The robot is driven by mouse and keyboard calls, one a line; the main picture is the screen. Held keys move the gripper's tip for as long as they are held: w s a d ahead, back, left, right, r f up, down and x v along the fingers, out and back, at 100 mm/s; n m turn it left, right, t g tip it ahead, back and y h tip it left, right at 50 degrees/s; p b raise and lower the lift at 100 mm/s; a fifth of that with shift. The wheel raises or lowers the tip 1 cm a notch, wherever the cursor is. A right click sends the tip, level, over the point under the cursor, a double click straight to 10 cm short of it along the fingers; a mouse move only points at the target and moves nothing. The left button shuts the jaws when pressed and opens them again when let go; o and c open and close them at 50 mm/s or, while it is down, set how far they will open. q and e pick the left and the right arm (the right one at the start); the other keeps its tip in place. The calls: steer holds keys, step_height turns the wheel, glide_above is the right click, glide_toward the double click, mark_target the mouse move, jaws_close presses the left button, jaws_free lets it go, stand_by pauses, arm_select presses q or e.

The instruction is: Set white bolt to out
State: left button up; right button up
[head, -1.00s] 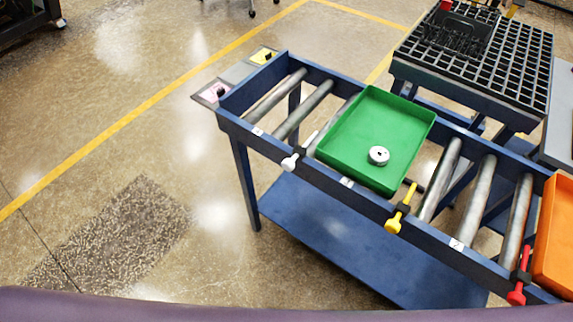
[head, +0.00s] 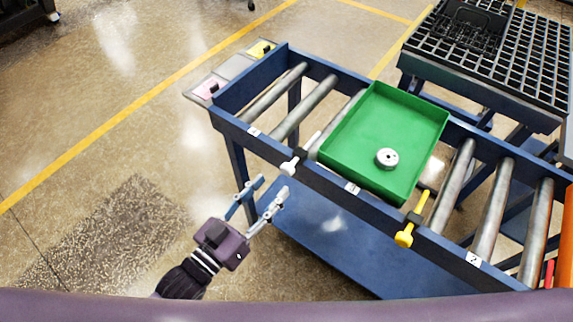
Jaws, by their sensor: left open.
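The white bolt (head: 290,167) sits in a dark bracket on the near rail of the blue roller table (head: 330,187). Its rod points inward over the rollers, beside the left wall of the green tray (head: 340,150), and its knob end hangs over the near side of the rail. My left gripper (head: 262,195) has its two fingers spread and empty. It shows just below and left of the white bolt, apart from it. My right gripper is not in view.
A grey round part (head: 387,158) lies in the green tray. A yellow bolt (head: 410,226) is on the same rail to the right, and an orange tray (head: 559,250) is at the right edge. Open floor lies left of the table.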

mark_target(285, 172)
arm_select(q)
steer(key=shift+w+d+r, duration=0.25)
steer(key=shift+w+d, duration=0.05)
steer(key=p+x, duration=0.1)
steer(key=x, duration=0.6)
steer(key=shift+f, duration=0.1)
steer(key=shift+c, duration=0.4)
jaws_close()
steer(key=shift+s, duration=0.1)
